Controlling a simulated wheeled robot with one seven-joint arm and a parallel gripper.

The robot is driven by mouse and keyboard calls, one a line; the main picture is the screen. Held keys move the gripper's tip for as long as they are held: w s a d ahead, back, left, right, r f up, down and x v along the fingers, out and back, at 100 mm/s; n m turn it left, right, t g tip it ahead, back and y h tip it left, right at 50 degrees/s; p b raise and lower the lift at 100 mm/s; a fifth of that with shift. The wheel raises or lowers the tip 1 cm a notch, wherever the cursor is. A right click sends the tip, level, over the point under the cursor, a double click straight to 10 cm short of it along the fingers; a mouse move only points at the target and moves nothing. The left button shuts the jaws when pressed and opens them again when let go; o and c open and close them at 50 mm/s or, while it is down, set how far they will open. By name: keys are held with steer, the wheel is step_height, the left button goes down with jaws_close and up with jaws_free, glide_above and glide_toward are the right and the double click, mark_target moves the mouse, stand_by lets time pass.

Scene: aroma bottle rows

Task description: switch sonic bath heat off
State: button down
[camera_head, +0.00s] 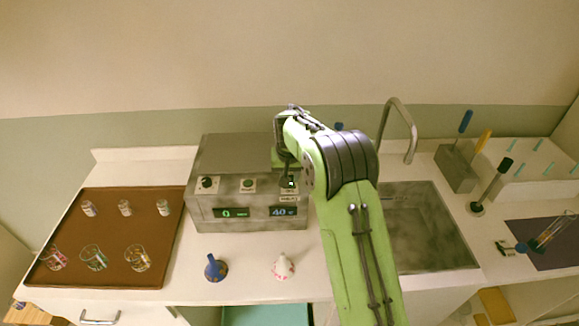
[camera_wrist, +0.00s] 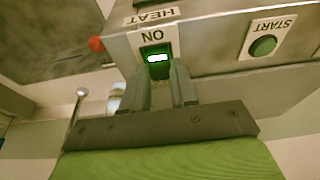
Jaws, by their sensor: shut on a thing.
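The sonic bath (camera_head: 232,157) is a grey metal box on the counter with a knob, a green START button and two lit displays, the right one reading 40. Its heat switch (camera_wrist: 157,58) glows green in the wrist view, under HEAT and ON labels. It shows small in the head view (camera_head: 291,182). My gripper (camera_wrist: 161,80) is at the switch, its two fingertips either side of its lower end, shut on it. In the head view my arm hides the bath's right end, and the fingertips are hard to make out.
A brown tray (camera_head: 108,278) with small jars and glass beakers lies left. A blue funnel-like item (camera_head: 215,268) and a white spotted one (camera_head: 283,268) stand in front of the bath. The sink (camera_head: 428,225) with a tall tap (camera_head: 410,130) is right.

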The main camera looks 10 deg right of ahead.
steer(key=g+p, duration=0.1)
steer(key=p, duration=0.1)
steer(key=shift+w+r+p, duration=0.15)
steer(key=shift+r+p, duration=0.25)
steer(key=shift+w+f+g+p, duration=0.25)
steer(key=shift+g+p, duration=0.25)
steer(key=shift+p, duration=0.4)
steer(key=shift+f, duration=0.1)
steer(key=c, duration=0.9)
jaws_free()
steer(key=shift+s, duration=0.1)
steer(key=r, duration=0.5)
steer(key=s+r, duration=0.1)
steer(key=r, duration=0.9)
steer(key=shift+s+a+r, duration=0.15)
steer(key=shift+s+r, duration=0.1)
steer(key=shift+r, duration=0.1)
